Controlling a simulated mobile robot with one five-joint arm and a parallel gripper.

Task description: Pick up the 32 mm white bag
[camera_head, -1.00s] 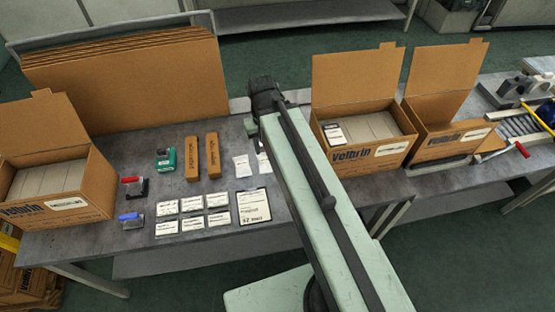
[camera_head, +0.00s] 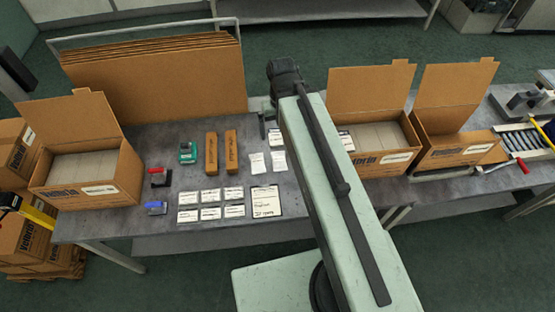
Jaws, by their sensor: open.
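Two small white bags lie side by side on the grey table, a left one (camera_head: 257,162) and a right one (camera_head: 278,161). Their print is too small to read, so I cannot tell which is the 32 mm bag. My pale green arm rises from the bottom of the picture and passes just right of them. Its dark joint is above and behind them in the picture. My gripper cannot be made out; the arm hides the area behind it.
Open boxes stand at left (camera_head: 110,189) and right (camera_head: 397,158). Cardboard sheets (camera_head: 160,82) stand behind.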

